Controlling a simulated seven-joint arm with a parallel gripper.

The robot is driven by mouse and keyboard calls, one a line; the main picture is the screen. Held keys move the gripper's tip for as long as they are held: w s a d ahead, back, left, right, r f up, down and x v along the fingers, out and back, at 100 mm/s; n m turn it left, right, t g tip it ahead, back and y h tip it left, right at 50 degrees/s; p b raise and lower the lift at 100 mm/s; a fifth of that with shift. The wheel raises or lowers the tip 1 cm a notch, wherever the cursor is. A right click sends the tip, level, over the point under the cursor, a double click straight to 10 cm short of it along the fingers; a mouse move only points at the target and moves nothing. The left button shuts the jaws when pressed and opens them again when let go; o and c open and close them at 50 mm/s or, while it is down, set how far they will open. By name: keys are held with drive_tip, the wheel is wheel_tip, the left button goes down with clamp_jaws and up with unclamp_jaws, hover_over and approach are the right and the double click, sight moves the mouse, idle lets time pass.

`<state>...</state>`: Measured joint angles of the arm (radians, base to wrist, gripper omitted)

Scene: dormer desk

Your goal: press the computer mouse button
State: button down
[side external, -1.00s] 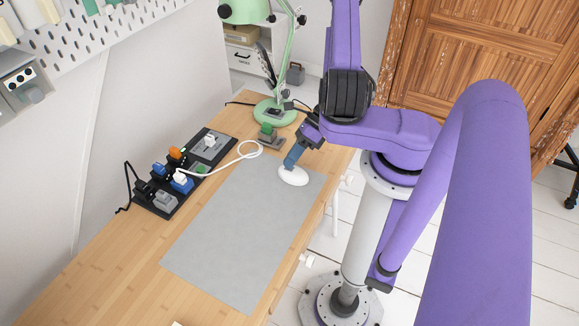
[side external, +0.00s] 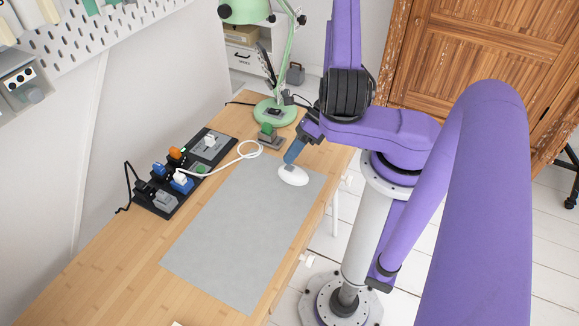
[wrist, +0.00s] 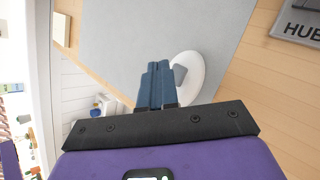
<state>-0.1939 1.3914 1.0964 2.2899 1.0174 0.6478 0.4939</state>
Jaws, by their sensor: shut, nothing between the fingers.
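The white computer mouse (side external: 293,177) lies on the grey desk mat (side external: 240,230), near the mat's far right corner. A grey patch shows on its top near the end by my gripper. In the wrist view the mouse (wrist: 192,92) is just right of my fingertips, with its grey patch (wrist: 180,74) beside them. My gripper (side external: 290,161) is shut and empty, with blue fingers pointing down just above the near-gripper end of the mouse. The fingers also show in the wrist view (wrist: 157,66). They seem slightly apart from the mouse; the exact gap is hard to judge.
A black panel (side external: 152,203) with several plugs and switches stands along the left of the desk, and a white cable (side external: 225,163) loops from it. A green lamp (side external: 274,113) stands at the back, near a small grey device with a green part (side external: 268,135). The mat is otherwise clear.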

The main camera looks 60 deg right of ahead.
drive_tip(key=shift+r, duration=2.5)
drive_tip(key=w+a+r+n+g+h, duration=0.1)
drive_tip(key=a+r+n+g+h, duration=0.25)
drive_tip(key=n, duration=0.85)
drive_tip(key=w+a+r+n+g+h, duration=0.1)
drive_tip(key=a+r+n+g, duration=0.25)
drive_tip(key=r+n, duration=0.55)
drive_tip(key=s+a+r+n+t+h, duration=0.1)
drive_tip(key=s+a+r+n, duration=0.1)
drive_tip(key=s+n, duration=0.4)
drive_tip(key=s+a+r+n+t+h, duration=0.2)
drive_tip(key=s+r+n, duration=0.3)
drive_tip(key=n, duration=1.2)
drive_tip(key=shift+s+a+r, duration=0.15)
drive_tip(key=shift+s+a, duration=0.05)
drive_tip(key=shift+s, duration=0.8)
